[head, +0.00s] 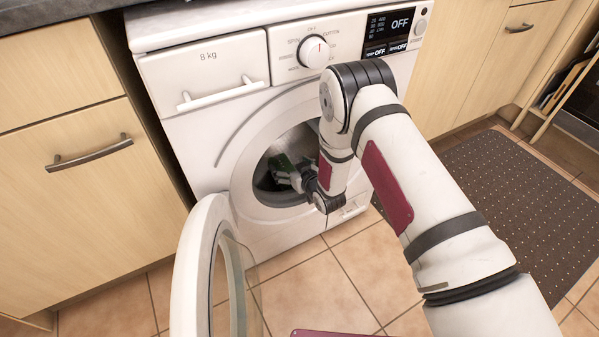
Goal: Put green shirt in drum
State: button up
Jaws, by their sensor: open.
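The washing machine (190,122) stands in front of me with its round door (192,270) swung open to the left. The drum (262,182) is dark inside, and its right part is hidden by my arm. My gripper (283,174) is at the drum opening, reaching in from the right, and it is open.
Wooden cabinets stand on both sides of the machine, with a drawer handle (90,153) at the left. A dark dotted mat (520,205) lies on the tiled floor at the right. The open door takes up the room at the lower left. Floor tiles (305,285) in front are clear.

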jog(key=v, duration=0.9)
jog(key=shift+s+d+r, duration=0.15)
jog(key=shift+s+d, duration=0.05)
jog(key=shift+s, duration=0.05)
jog(key=f+v, duration=0.1)
jog(key=v, duration=1.6)
jog(key=shift+s, duration=0.35)
jog(key=shift+w+d+f, duration=0.1)
jog(key=shift+d+f, duration=0.05)
jog(key=shift+d, duration=0.05)
